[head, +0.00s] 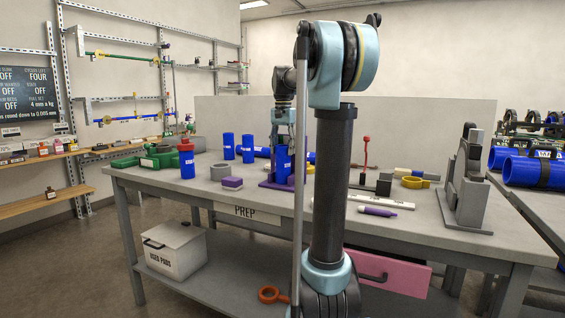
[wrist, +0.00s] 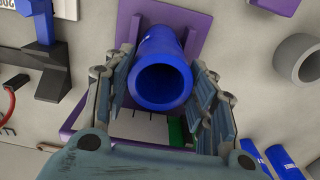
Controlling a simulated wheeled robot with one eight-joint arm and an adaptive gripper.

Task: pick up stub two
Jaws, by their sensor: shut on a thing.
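A blue pipe stub (head: 283,163) stands upright at the purple stand (head: 268,185) on the prep table. Its label is too small to read, so I cannot tell its number. My gripper (head: 285,138) comes down over it from above. In the wrist view my gripper (wrist: 161,85) has a finger on each side of the blue stub (wrist: 163,50) and is shut on it. I look down onto its open end, with purple parts of the stand (wrist: 193,22) behind it. Two other blue stubs, one (head: 228,147) and another (head: 248,149), stand to the left.
A grey upright fixture (head: 466,190) stands at the right. My arm hides part of the table's middle.

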